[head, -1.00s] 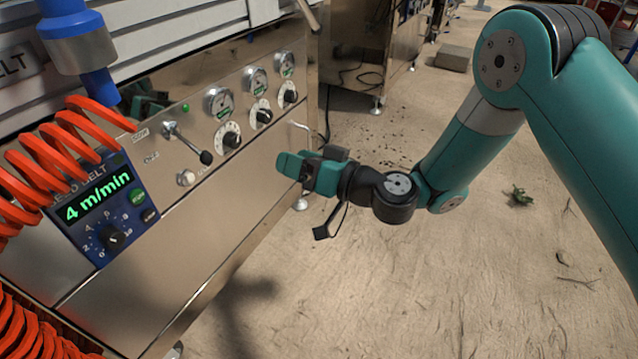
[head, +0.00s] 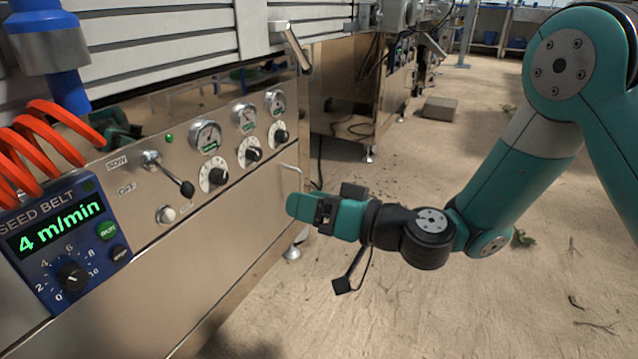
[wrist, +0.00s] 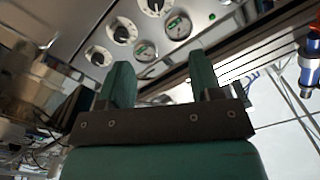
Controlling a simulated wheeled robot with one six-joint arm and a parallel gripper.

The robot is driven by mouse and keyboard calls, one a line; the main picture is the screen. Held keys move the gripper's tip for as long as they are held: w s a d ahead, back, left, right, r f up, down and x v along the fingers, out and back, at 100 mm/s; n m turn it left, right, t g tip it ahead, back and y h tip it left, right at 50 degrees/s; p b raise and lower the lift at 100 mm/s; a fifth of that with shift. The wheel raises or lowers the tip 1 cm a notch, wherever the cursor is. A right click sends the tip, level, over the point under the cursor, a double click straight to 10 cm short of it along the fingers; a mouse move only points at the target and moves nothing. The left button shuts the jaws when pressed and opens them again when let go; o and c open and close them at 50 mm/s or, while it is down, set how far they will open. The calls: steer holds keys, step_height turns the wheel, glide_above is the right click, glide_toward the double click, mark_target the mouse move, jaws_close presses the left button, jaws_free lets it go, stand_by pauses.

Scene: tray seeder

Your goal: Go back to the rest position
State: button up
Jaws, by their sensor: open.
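My gripper (head: 300,207) is teal and hangs in free air in front of the steel control panel (head: 150,262), at the middle of the head view. In the wrist view my gripper (wrist: 160,78) shows two teal fingers spread apart with nothing between them. The panel's gauges and knobs (wrist: 122,32) lie beyond the fingertips in that view. In the head view the fingers overlap, so the gap between them is hidden.
The seed belt box (head: 68,240) reads 4 m/min. A black-knobbed lever (head: 170,175), gauges (head: 206,137) and dials (head: 213,175) sit on the panel. A red coiled hose (head: 40,140) hangs at left. The floor (head: 330,310) has loose debris but is largely open.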

steer(key=s+d+r+n+g+h+p, duration=0.35)
steer(key=s+r+g+p, duration=0.4)
steer(key=r, duration=0.55)
steer(key=s+d+r+m+t+h+p, duration=0.1)
steer(key=s+d+r+m+h+p, duration=0.1)
steer(key=s+d+r+h+p, duration=0.45)
steer(key=s+d+r+m+h+p, duration=0.25)
steer(key=s+d, duration=0.45)
steer(key=d, duration=0.4)
step_height(320, 180, up, 37)
steer(key=p, duration=3.7)
steer(key=shift+w+a, duration=0.3)
